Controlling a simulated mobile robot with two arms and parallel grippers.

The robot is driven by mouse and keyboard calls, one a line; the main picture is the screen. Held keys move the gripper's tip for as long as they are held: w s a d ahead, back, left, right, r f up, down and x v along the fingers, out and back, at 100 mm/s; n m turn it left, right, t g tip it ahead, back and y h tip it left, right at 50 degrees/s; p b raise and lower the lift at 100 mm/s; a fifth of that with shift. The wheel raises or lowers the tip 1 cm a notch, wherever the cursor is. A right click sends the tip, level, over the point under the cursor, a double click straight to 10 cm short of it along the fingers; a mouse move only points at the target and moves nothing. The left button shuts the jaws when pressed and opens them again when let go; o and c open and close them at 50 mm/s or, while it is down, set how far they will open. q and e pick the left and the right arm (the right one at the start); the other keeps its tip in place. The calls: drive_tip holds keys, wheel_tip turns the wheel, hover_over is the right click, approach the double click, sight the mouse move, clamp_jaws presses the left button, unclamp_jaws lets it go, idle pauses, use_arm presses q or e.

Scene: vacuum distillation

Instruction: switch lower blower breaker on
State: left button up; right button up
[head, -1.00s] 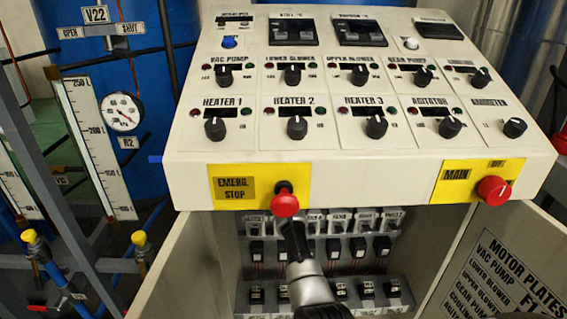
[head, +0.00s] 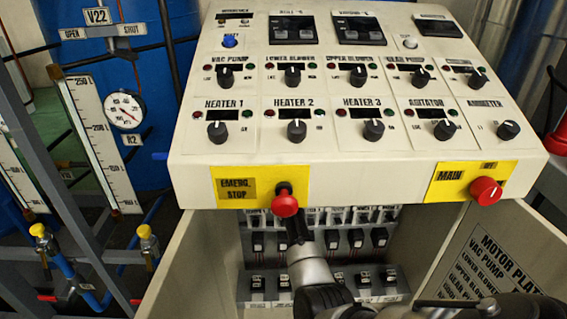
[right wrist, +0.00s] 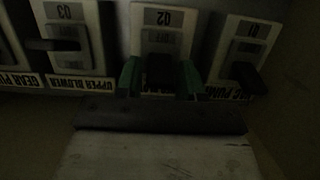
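In the right wrist view, the breakers appear upside down. The breaker marked Q2 (right wrist: 162,42) is in the middle, with its dark lever (right wrist: 160,70) pointing toward me. The green fingers of my right gripper (right wrist: 160,80) stand on either side of that lever, with a gap showing on each side; contact is not visible. The Q2 name label is mostly hidden by the gripper. In the head view, my right arm reaches into the open cabinet below the console, and its fingertips are hidden behind the red emergency stop knob (head: 285,205). My left gripper is not in view.
The Q3 upper blower breaker (right wrist: 70,35) and the Q1 vac pump breaker (right wrist: 243,45) flank Q2 closely. The console's front edge and the main switch (head: 485,190) overhang the cabinet. An open door with motor plates text (head: 495,260) stands at the right.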

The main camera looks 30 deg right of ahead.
drive_tip(key=shift+o, duration=1.1)
drive_tip(key=shift+r, duration=0.1)
drive_tip(key=v, duration=1)
drive_tip(key=shift+s+a, duration=0.25)
drive_tip(key=shift+s, duration=0.1)
